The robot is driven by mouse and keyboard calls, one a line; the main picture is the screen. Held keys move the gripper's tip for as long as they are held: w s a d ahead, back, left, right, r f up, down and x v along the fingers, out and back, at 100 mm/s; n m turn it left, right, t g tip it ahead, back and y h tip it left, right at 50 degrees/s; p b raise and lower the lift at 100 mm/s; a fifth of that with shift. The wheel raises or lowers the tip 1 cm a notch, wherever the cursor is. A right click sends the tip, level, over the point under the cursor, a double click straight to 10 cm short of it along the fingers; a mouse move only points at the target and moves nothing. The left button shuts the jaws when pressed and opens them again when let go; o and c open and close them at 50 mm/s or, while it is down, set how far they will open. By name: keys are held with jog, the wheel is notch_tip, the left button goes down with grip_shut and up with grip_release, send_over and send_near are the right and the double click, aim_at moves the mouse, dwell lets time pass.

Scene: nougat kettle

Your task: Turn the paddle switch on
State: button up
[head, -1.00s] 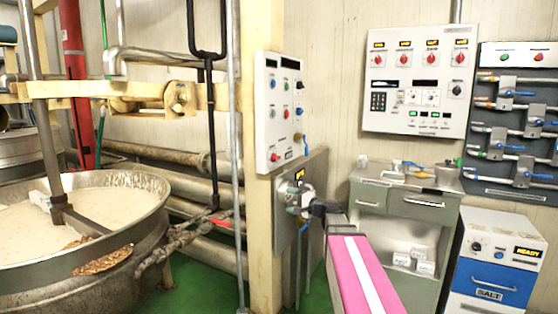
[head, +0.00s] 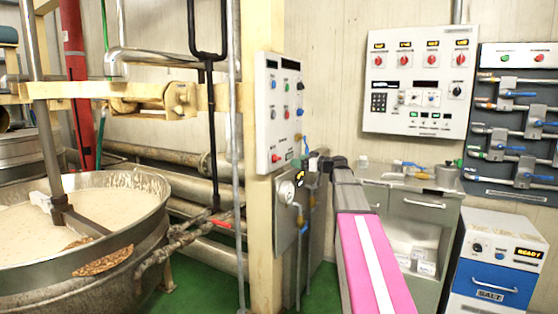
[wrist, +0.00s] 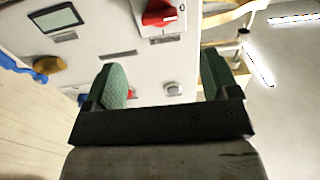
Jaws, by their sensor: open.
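A red paddle-like switch (wrist: 160,13) sits on a white plate at the top of the wrist view. It is beyond my fingertips and apart from them. Its on or off position cannot be told. A white control panel (head: 279,110) on the cream post carries small coloured controls and a red one near its bottom (head: 275,158); I cannot tell whether this is the same switch. My gripper (wrist: 163,80) is open and empty, its two green pads wide apart before the pale panel face.
A blue lever (wrist: 25,68) and a brass knob (wrist: 48,65) stick out at the left of the wrist view. A grey box with a gauge (head: 285,191) is below the panel. The kettle (head: 90,270) stands left and a steel cabinet (head: 421,212) right.

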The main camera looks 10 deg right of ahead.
aim_at(279, 158)
jog(key=x, duration=1)
jog(key=shift+w+a, duration=0.15)
jog(key=c, duration=0.9)
